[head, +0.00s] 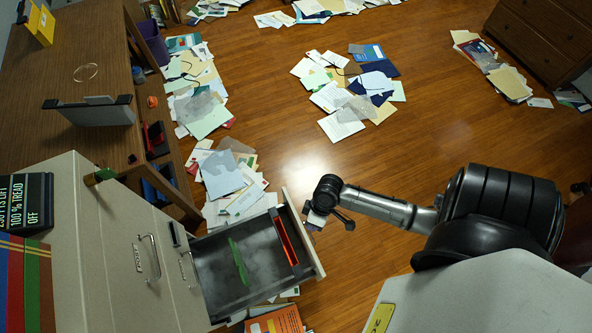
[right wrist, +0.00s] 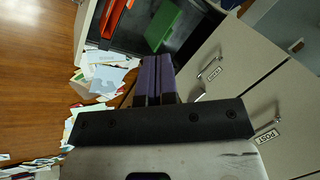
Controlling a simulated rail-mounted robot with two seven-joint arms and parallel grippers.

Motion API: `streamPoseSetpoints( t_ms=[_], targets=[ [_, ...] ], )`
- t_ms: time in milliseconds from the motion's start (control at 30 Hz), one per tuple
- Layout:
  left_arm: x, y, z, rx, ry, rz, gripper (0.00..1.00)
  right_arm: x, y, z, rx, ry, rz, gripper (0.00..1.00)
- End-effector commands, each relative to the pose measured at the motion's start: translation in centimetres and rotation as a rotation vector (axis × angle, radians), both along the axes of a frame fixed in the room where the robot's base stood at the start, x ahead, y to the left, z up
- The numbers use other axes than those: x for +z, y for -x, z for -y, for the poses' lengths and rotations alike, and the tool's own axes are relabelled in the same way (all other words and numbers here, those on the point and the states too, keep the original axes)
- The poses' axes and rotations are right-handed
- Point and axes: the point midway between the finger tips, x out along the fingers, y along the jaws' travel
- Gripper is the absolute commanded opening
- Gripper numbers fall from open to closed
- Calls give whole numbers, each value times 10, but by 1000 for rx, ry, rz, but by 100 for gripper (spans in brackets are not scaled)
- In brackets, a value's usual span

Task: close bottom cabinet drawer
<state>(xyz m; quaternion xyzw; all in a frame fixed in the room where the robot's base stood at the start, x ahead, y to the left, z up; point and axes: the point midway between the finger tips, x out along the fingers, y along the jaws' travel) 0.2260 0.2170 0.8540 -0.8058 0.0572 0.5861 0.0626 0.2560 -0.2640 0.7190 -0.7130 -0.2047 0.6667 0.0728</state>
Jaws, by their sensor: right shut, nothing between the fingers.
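The pale filing cabinet (head: 95,235) stands at the left in the head view. Its bottom drawer (head: 220,265) is pulled out over the floor, with its front panel (head: 304,236) away from the cabinet body. Inside the drawer are a green item (head: 239,262) and a red item (head: 287,241). My right gripper (head: 325,208) is just outside the upper right end of the drawer front; contact cannot be told. In the right wrist view its purple fingers (right wrist: 152,80) are together and empty, with the open drawer (right wrist: 130,28) beyond. My left gripper is not in view.
Piles of papers (head: 230,180) lie on the wooden floor around the drawer's far end. An orange book (head: 275,321) lies near its lower edge. A wooden desk (head: 75,65) is at upper left. The floor right of the drawer (head: 350,270) is mostly clear.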

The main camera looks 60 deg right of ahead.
Motion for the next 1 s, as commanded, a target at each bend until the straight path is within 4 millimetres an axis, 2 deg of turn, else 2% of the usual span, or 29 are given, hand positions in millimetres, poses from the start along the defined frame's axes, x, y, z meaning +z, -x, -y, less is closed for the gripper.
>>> streamPoseSetpoints(
  t_ms=[33, 100, 300, 500, 700, 900, 1000],
  targets=[
    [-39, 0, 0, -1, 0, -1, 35, -47, -4, 13, -21, -23, -20, 0],
    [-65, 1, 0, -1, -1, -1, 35, -81, -10, 27, -55, -66, -44, 0],
    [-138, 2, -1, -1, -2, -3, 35, -168, -30, 77, -194, -185, -89, 0],
    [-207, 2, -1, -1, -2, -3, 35, -238, -54, 136, -376, -292, -93, 0],
    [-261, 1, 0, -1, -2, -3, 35, -283, -76, 192, -553, -376, -63, 0],
    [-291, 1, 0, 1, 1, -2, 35, -304, -90, 232, -677, -428, -25, 0],
    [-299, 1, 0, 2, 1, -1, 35, -308, -94, 244, -713, -445, -13, 0]
  ],
)
